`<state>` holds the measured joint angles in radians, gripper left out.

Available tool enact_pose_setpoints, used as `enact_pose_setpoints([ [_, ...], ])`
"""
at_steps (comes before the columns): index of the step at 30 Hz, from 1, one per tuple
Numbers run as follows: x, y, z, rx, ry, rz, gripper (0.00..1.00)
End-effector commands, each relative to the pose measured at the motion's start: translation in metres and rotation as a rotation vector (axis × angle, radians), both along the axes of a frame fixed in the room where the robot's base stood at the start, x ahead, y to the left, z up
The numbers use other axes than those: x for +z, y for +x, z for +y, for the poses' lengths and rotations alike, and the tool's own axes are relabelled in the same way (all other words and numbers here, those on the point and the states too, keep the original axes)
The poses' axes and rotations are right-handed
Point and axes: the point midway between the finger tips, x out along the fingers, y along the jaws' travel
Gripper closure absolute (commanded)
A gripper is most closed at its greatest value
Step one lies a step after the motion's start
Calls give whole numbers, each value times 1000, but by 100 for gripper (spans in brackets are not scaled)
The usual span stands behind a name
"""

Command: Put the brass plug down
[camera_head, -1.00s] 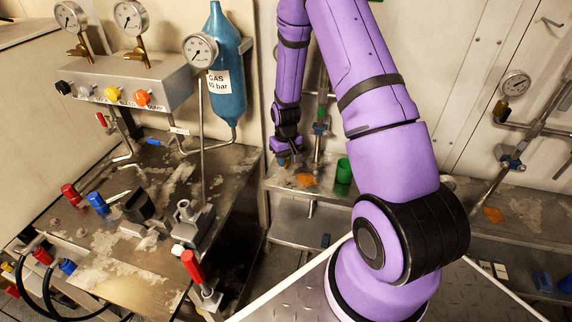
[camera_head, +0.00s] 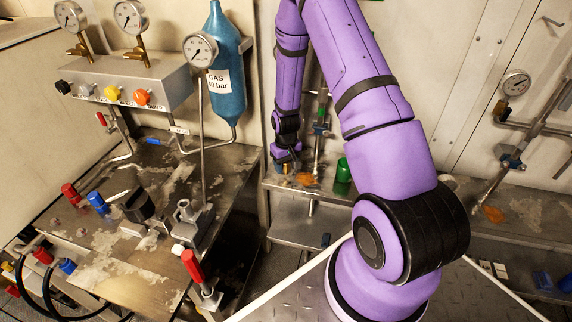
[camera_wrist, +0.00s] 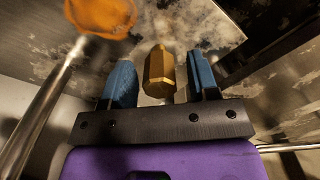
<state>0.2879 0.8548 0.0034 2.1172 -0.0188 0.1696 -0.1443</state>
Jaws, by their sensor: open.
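The brass plug (camera_wrist: 158,72), a gold-coloured faceted piece with a rounded end, shows in the wrist view between the two blue fingers of my gripper (camera_wrist: 161,84). A gap shows on each side of it, so the fingers are open and do not grip it. In the head view my gripper (camera_head: 287,165) is low over the left end of the metal shelf (camera_head: 312,214) by the back wall. The plug is too small there to make out clearly. Whether it rests fully on the shelf is hard to tell.
A thin metal pipe (camera_head: 319,150) rises right of my gripper, beside an orange patch (camera_head: 303,180) on the shelf. A green cup-like object (camera_head: 343,171) stands further right. The left workbench (camera_head: 110,255) carries valves and fittings. A blue gas cylinder (camera_head: 227,95) hangs above it.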

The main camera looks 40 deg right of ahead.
Motion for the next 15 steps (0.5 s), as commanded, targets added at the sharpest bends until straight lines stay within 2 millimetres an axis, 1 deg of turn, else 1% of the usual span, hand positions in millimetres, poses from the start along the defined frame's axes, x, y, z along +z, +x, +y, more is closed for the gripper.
enact_pose_setpoints([
  [5,12,1,0,0,0,-3,45],
  [8,27,1,0,0,-1,-4,45],
  [15,71,1,0,0,-2,-5,45],
])
